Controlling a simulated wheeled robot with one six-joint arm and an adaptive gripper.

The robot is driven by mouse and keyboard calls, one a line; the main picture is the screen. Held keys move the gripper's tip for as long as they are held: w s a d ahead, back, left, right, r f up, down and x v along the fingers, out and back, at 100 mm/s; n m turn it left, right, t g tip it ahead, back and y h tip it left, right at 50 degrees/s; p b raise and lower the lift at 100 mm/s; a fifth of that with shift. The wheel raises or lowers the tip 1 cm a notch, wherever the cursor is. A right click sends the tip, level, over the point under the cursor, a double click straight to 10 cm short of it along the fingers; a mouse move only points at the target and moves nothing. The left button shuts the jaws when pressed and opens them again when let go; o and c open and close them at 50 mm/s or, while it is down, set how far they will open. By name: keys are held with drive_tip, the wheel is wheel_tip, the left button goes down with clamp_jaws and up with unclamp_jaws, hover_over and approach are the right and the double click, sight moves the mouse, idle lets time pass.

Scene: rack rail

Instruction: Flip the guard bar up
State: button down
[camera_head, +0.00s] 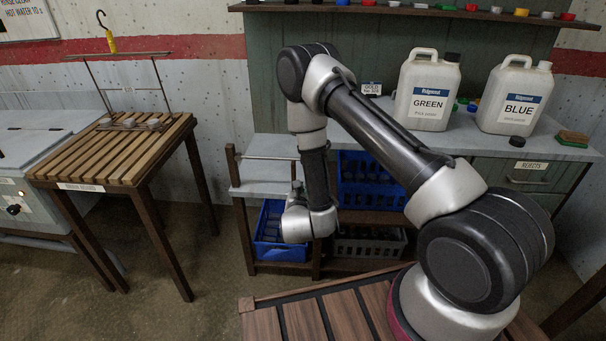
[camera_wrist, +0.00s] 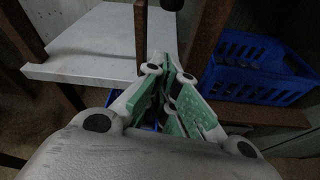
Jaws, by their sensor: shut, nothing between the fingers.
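A thin grey bar (camera_head: 268,157) runs across the front of the left pale shelf in the head view, from a brown post on the left to behind my arm. It looks like the guard bar and lies level, low above the shelf. My gripper (camera_wrist: 172,68) shows in the wrist view with its green-padded fingers drawn together and nothing between them. It is beside the shelf's right end, near brown uprights. In the head view the gripper is mostly hidden by my wrist. I cannot tell whether the fingers touch the bar.
The pale shelf (camera_head: 262,178) shows bare. Blue crates (camera_head: 271,229) with dark items stand below it and to the right (camera_wrist: 258,68). A brown upright (camera_wrist: 207,38) stands close to my fingers. White jugs (camera_head: 427,92) stand on the counter. A slatted wooden table (camera_head: 115,155) is at left.

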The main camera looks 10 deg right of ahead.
drive_tip(key=shift+a, duration=0.3)
drive_tip(key=x, duration=1)
drive_tip(key=shift+w+r, duration=0.1)
drive_tip(key=shift+w, duration=0.05)
drive_tip(key=r, duration=0.2)
drive_tip(key=shift+s+d+r, duration=0.15)
drive_tip(key=shift+s+r, duration=0.1)
drive_tip(key=shift+r, duration=0.05)
drive_tip(key=shift+s+d+r, duration=0.1)
drive_tip(key=shift+d+r, duration=0.05)
drive_tip(key=shift+r, duration=0.45)
